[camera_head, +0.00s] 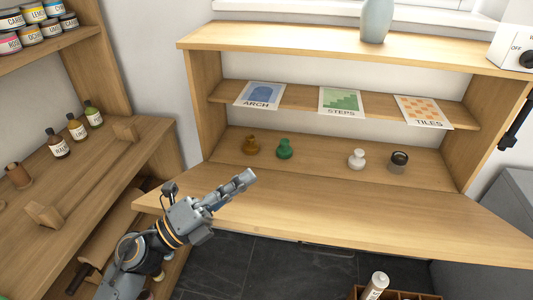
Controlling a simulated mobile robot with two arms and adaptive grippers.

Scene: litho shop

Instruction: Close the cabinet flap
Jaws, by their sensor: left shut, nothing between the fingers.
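The wooden cabinet (195,95) stands open in front of me. Its flap (350,219) is a wide wooden panel folded down, jutting out toward me from the cabinet's lower front edge. My left gripper (245,180) is shut and empty. It appears over the left part of the flap, pointing up and right toward the cabinet opening. I cannot tell whether it touches the flap. The arm hides part of the flap's left front edge. My right gripper is not in view.
Inside stand brown (250,144), green (285,149), white (357,159) and dark-topped (398,161) small items. Prints lie on the shelf (298,101). A vase (377,20) stands on top. A bottle rack (80,165) is left; a crate (355,292) is below. The flap's right part is clear.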

